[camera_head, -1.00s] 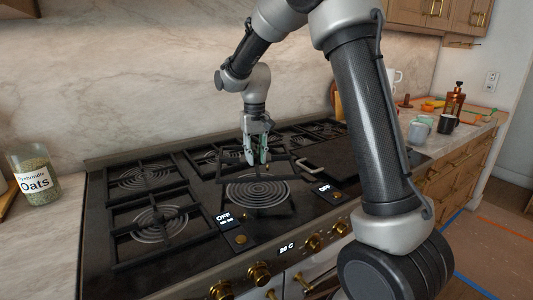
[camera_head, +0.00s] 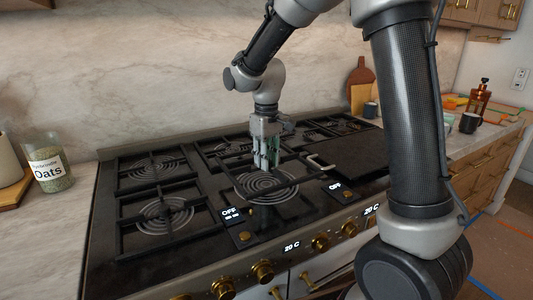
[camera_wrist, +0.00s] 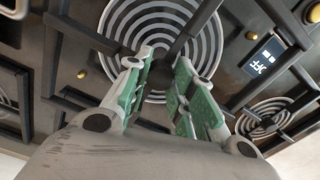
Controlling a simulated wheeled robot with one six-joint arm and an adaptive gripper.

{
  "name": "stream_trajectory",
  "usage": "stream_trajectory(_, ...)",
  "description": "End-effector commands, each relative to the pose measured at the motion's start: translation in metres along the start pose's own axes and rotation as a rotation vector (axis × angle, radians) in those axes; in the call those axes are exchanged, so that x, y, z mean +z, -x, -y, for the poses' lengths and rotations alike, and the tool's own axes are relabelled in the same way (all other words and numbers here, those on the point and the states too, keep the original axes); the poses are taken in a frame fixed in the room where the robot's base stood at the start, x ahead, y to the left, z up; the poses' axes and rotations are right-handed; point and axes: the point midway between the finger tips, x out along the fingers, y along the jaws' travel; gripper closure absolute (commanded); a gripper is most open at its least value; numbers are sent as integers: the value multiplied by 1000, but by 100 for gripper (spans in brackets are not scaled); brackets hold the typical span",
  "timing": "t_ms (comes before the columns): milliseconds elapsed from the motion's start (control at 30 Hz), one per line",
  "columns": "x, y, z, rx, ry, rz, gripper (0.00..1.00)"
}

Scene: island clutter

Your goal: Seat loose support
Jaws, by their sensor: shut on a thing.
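The loose support, a dark pan-support grate (camera_head: 296,183), lies skewed over the front middle burner (camera_head: 262,186) of the hob. Its bars sit at an angle to the neighbouring grates. My gripper (camera_head: 266,166) points down at the grate's rear part and is shut on it. In the wrist view, the green-padded fingers of my gripper (camera_wrist: 160,85) stand either side of a dark bar of the support (camera_wrist: 196,24), with the burner rings (camera_wrist: 135,22) below. I cannot tell whether the support touches the hob all round.
Seated grates (camera_head: 160,215) cover the left burners. A dark flat plate (camera_head: 350,150) with a handle lies to the right. A jar of oats (camera_head: 47,165) stands on the left counter. Brass knobs (camera_head: 262,271) line the front edge. Bottle and mugs stand far right.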

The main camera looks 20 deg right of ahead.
Motion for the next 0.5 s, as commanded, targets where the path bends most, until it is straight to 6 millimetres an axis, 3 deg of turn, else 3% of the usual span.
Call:
stream_trajectory(200,0,-20,0,0,0,0,100)
stream_trajectory(500,0,-34,0,0,-1,-1,100)
